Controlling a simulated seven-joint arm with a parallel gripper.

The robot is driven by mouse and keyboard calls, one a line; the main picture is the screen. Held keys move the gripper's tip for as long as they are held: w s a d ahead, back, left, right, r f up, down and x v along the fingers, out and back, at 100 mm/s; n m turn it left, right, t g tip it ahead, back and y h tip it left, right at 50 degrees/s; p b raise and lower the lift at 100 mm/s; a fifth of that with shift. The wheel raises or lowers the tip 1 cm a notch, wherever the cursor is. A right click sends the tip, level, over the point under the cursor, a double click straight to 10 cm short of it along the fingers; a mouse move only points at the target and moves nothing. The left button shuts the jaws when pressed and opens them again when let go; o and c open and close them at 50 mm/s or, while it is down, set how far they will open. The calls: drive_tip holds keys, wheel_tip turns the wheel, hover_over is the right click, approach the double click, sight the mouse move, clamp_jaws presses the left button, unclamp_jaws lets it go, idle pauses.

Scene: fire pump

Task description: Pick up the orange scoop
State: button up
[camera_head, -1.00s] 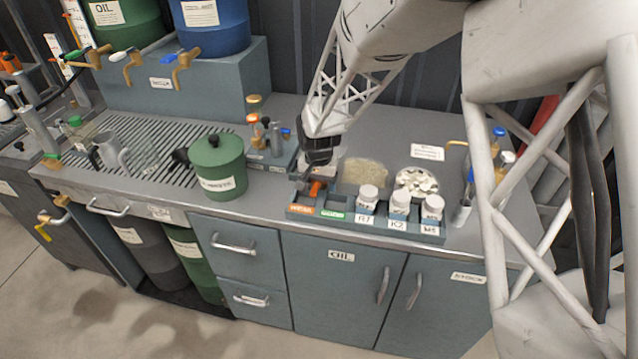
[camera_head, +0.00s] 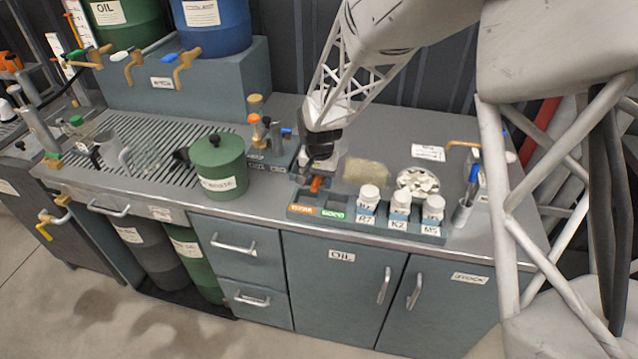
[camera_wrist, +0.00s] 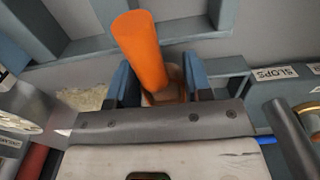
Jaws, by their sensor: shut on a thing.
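The orange scoop (camera_wrist: 141,50) shows in the wrist view as an orange handle-like cylinder rising between my gripper's fingers. My gripper (camera_wrist: 160,85) is shut on it, with a blue finger on each side. In the head view my gripper (camera_head: 318,165) is over the left end of the labelled rack, and a small orange part of the scoop (camera_head: 317,184) shows just below it. The rest of the scoop is hidden by the gripper.
The blue-grey rack (camera_head: 370,228) holds several white-lidded jars (camera_head: 399,202) at its right. A green lidded pot (camera_head: 218,165) stands to the left. A dish of white pieces (camera_head: 418,181) and a pen cup (camera_head: 462,213) are on the right.

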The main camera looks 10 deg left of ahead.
wheel_tip(320, 180, up, 8)
drive_tip(key=shift+r, duration=0.1)
idle(0.4)
drive_tip(key=o, duration=0.4)
drive_tip(key=shift+c, duration=1.4)
